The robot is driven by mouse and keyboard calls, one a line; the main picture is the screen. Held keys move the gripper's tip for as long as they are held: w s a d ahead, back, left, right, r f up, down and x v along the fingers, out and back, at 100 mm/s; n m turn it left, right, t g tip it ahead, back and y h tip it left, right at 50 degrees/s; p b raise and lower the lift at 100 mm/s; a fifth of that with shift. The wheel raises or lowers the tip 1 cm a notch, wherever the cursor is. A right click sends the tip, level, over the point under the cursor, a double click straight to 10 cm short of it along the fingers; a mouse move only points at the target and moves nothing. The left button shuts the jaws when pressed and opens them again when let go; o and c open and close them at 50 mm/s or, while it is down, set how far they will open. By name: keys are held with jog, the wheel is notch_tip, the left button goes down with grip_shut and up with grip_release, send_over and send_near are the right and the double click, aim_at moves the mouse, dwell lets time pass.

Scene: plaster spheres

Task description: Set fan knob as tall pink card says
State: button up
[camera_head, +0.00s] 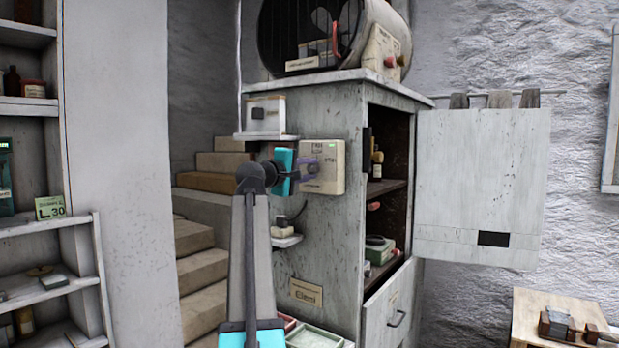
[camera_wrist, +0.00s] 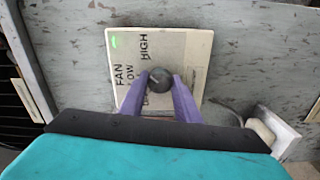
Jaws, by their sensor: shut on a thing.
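The fan control panel (camera_head: 333,182) is a cream square box on the grey cabinet's side. In the wrist view the panel (camera_wrist: 195,50) shows the printed words FAN, LOW and HIGH and a small green light. Its round dark knob (camera_wrist: 160,79) sits between the two purple fingers of my gripper (camera_wrist: 160,82), which is shut on it. In the head view my gripper (camera_head: 308,169) reaches the panel from the left and partly hides the knob. A faint light mark shows on the knob; its exact setting is hard to tell. I see no tall pink card.
A drum fan (camera_head: 330,30) stands on the cabinet. The cabinet door (camera_head: 480,180) hangs open at right, with shelves behind. A green card (camera_head: 50,207) marked L.30 stands on the left shelf. A small ledge (camera_head: 286,240) juts out below the panel.

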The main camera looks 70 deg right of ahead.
jog(key=shift+f+m+b, duration=0.15)
jog(key=shift+m+b, duration=1.25)
jog(key=shift+m, duration=0.9)
jog(key=o, duration=1)
jog(key=shift+o, duration=0.2)
jog(key=shift+a, duration=0.1)
jog(key=v, duration=1.3)
jog(key=shift+a+b, duration=0.3)
jog(key=shift+w, duration=0.1)
